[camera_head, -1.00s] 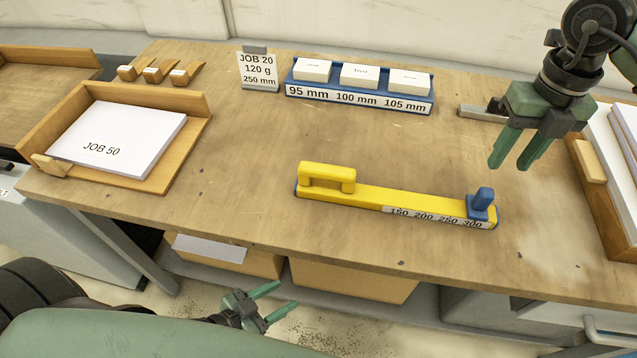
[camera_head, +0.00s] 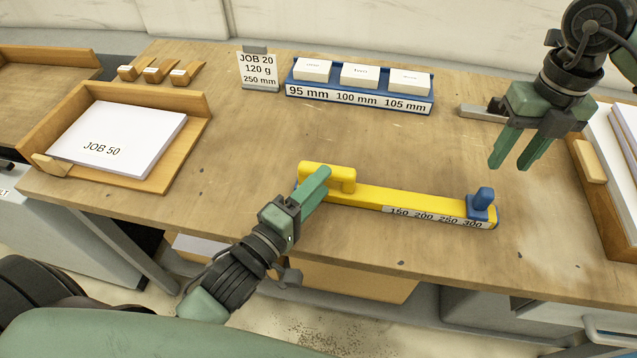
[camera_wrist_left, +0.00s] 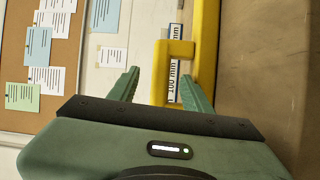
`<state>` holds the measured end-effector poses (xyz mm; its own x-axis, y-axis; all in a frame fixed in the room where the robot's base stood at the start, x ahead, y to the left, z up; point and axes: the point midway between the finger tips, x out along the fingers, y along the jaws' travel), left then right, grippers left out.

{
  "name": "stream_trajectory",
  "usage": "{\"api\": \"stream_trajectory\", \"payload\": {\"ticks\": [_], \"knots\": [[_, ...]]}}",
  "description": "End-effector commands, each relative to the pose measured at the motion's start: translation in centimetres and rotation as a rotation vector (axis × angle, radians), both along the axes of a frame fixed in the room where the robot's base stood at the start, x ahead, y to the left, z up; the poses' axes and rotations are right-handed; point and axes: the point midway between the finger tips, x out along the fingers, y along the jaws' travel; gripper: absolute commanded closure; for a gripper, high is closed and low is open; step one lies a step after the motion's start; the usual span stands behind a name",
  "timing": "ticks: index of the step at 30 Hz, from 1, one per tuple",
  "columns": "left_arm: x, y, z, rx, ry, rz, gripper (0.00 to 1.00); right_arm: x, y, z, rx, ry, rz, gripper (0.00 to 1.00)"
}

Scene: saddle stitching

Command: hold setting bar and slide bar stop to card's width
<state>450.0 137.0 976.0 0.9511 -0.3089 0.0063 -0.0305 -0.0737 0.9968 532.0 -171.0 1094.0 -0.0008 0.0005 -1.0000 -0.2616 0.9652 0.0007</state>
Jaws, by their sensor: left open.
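The yellow setting bar (camera_head: 370,197) lies on the table, with a raised handle (camera_head: 345,174) at its left end. Its scale reads 150, 200, 250, 300. The blue bar stop (camera_head: 482,203) sits at the right end, by the 300 mark. The card (camera_head: 258,72) stands at the back and reads JOB 20, 120 g, 250 mm. My left gripper (camera_head: 313,186) is open at the handle, hiding its left part. In the left wrist view the handle (camera_wrist_left: 162,72) shows between the fingers. My right gripper (camera_head: 514,155) is open and empty, above the table behind the stop.
A blue holder (camera_head: 360,101) marked 95, 100 and 105 mm stands at the back. A wooden tray with JOB 50 paper (camera_head: 120,137) is at the left, near small wooden wedges (camera_head: 160,70). Another paper tray (camera_head: 603,200) is at the right edge.

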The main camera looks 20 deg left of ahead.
Motion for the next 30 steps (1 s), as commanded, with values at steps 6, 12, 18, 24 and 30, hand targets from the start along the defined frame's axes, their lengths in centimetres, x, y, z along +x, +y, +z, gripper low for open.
{"api": "stream_trajectory", "payload": {"ticks": [6,12,18,24,30], "knots": [[1.9,-0.3,-0.1,-0.079,0.029,0.019,0.51,0.0,0.0,0.0,0.0,0.0,0.0,0.64],[4.9,-1.2,0.0,-0.075,0.028,0.018,0.51,0.0,0.0,0.0,0.0,0.0,0.0,0.64],[7.3,-2.0,-0.1,-0.074,0.03,0.018,0.51,0.0,0.0,0.0,0.0,0.0,0.0,0.64],[8.1,-2.3,-0.1,-0.075,0.03,0.018,0.51,0.0,0.0,0.0,0.0,0.0,0.0,0.64],[8.1,-2.3,-0.1,-0.074,0.031,0.018,0.51,0.0,0.0,0.0,0.0,0.0,0.0,0.64]]}}
